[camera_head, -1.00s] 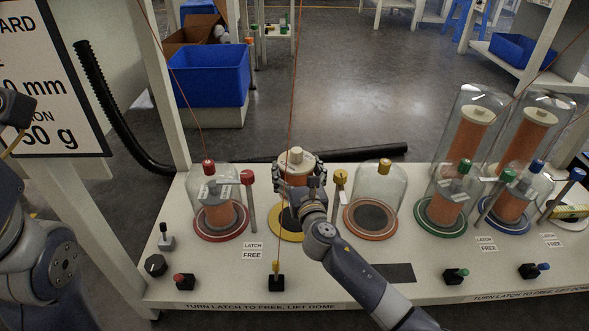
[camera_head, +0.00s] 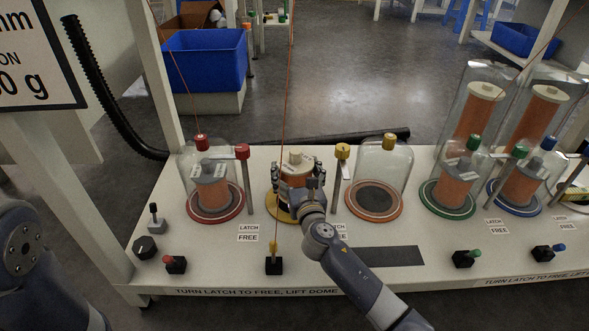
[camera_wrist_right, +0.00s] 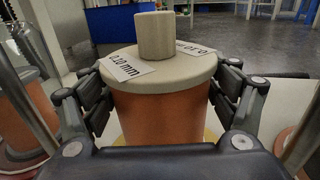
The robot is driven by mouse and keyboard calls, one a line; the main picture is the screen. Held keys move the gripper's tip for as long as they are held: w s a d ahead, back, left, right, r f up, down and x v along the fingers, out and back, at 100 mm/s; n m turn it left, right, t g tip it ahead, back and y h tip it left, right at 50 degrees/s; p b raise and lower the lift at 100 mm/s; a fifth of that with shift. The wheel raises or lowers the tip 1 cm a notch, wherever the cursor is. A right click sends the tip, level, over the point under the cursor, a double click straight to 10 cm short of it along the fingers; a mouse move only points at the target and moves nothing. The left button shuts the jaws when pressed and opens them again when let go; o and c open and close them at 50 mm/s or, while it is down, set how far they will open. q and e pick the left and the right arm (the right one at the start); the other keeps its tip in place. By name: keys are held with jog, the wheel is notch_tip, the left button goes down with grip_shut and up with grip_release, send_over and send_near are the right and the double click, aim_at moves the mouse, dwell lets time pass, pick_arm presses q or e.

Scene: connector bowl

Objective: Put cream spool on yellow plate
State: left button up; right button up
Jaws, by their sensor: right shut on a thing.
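The cream spool (camera_head: 295,162) has an orange body and a cream top with a knob and labels; it fills the middle of the right wrist view (camera_wrist_right: 160,70). My right gripper (camera_head: 297,183) is shut around its orange body, one finger on each side. The spool is upright over the yellow plate (camera_head: 279,212), whose rim shows at its lower left. The gripper hides the spool's base, so I cannot tell whether it touches the plate. My left gripper is out of view; only part of that arm shows at lower left.
A yellow latch post (camera_head: 342,152) stands right of the spool, and a clear dome with a yellow knob (camera_head: 389,141) stands over the orange-rimmed plate (camera_head: 400,213). A red-knobbed dome (camera_head: 201,142) and red latch (camera_head: 242,151) stand left. A cord hangs close beside the spool.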

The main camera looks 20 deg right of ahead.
jog(key=shift+f+b, duration=0.8)
jog(key=shift+f, duration=0.2)
jog(key=shift+f, duration=0.15)
jog(key=o, duration=2.1)
jog(key=shift+f, duration=0.3)
jog(key=shift+c, duration=0.2)
jog(key=shift+r, duration=0.1)
